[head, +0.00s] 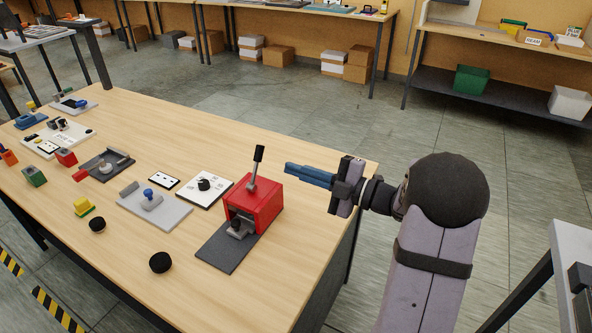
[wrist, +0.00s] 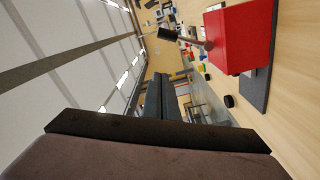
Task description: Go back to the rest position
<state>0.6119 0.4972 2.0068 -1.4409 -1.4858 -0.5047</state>
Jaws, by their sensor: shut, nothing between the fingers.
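My gripper (head: 308,176) is at the right end of the wooden table in the head view, held above the tabletop. Its blue fingers point left and are shut with nothing between them. It is to the right of the red press (head: 254,205), apart from it. In the wrist view the fingers (wrist: 161,100) show dark, side by side, and the red press (wrist: 238,38) is at the upper right, turned sideways. The press has a black-ended lever (head: 257,162) standing up and a dark base plate (head: 226,248) in front.
The table (head: 310,165) holds a white dial panel (head: 206,187), a grey plate with a blue knob (head: 150,207), black round knobs (head: 160,262) and several small blocks left of the press. A grey table (head: 568,245) stands at the right edge.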

